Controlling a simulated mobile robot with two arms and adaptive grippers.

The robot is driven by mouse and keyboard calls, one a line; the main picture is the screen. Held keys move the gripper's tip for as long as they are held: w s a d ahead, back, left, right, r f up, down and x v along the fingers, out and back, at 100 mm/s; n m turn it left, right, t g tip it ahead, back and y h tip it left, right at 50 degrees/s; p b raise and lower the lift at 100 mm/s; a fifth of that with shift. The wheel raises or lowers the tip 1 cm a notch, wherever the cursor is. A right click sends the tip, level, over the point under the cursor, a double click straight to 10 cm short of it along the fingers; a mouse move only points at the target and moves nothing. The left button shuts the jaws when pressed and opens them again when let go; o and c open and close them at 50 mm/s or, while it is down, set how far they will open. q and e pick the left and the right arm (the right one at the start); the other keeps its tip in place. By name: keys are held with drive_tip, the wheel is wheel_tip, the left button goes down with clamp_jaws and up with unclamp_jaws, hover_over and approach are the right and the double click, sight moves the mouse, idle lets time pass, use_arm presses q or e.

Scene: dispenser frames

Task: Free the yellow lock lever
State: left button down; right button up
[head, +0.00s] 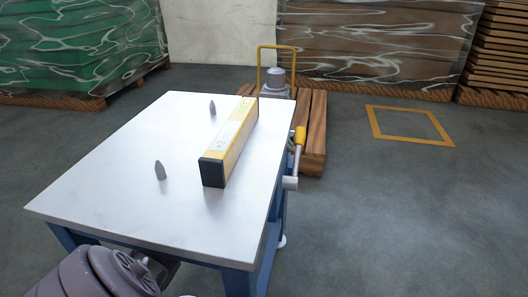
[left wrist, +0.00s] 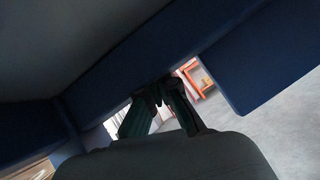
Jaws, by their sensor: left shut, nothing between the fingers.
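The lever with a yellow grip (head: 299,138) is at the right side of the white-topped table (head: 110,170). Its grey rod runs down to a grey cylinder beside the table edge. A long yellow bar (head: 232,140) with black end caps lies on the tabletop near that edge, apart from the lever in the picture. My left arm comes in at the bottom left of the head view; its gripper is mostly hidden there by the table. In the left wrist view my left gripper (left wrist: 158,88) is shut and empty, close to blue table framing (left wrist: 200,35). The lever cannot be made out there.
Two grey pointed pegs stand on the tabletop, one nearer (head: 160,171) and one farther (head: 212,108). A wooden pallet (head: 314,125) with a yellow hoop (head: 276,47) stands behind the table. Floor to the right is clear, with a yellow marked square (head: 376,128).

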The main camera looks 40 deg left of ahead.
use_arm(q)
drive_tip(key=v, duration=0.9)
drive_tip(key=shift+a+f, duration=0.15)
drive_tip(key=shift+a, duration=0.1)
